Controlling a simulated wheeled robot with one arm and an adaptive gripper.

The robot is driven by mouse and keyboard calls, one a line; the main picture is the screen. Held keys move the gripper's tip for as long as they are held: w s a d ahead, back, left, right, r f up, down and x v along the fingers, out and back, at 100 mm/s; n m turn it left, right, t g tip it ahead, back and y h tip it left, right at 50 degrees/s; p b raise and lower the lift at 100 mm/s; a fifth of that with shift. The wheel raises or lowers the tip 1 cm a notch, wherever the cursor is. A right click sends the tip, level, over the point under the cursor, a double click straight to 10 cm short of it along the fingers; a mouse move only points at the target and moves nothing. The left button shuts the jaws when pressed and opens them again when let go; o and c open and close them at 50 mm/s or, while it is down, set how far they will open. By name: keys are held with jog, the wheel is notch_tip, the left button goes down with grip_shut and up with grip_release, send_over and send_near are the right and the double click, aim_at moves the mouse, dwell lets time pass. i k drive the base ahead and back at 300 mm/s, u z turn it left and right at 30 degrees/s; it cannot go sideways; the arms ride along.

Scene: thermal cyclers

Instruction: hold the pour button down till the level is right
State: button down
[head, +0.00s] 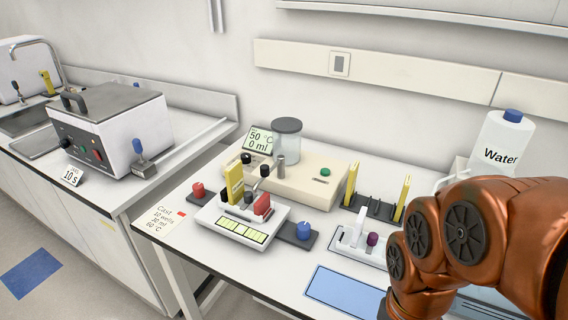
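A beige dispenser (309,194) stands at the back of the right bench. A green button (325,173) sits on its top, uncovered and with nothing touching it; no label on it is readable. A clear container with a grey lid (287,126) stands on the dispenser and looks empty. A small display (260,138) beside it reads 50 °C and 0 ml. A card (163,216) at the bench's left reads Cast, 10 wells, 30 ml, 60 °C. My copper-coloured arm fills the lower right; my gripper is outside the picture.
A white casting device (240,229) with red and blue knobs stands before the dispenser. Yellow combs in a dark rack (376,207), a white tray (352,250) and a blue mat (345,291) lie to the right. A Water bottle (503,140) stands behind my arm.

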aim_at(325, 172)
jog(key=z, duration=0.05)
jog(key=k, duration=0.65)
jog(key=u, duration=0.25)
jog(key=i, duration=0.25)
jog(key=u, duration=0.9)
jog(key=i, duration=0.85)
jog(key=u, duration=0.2)
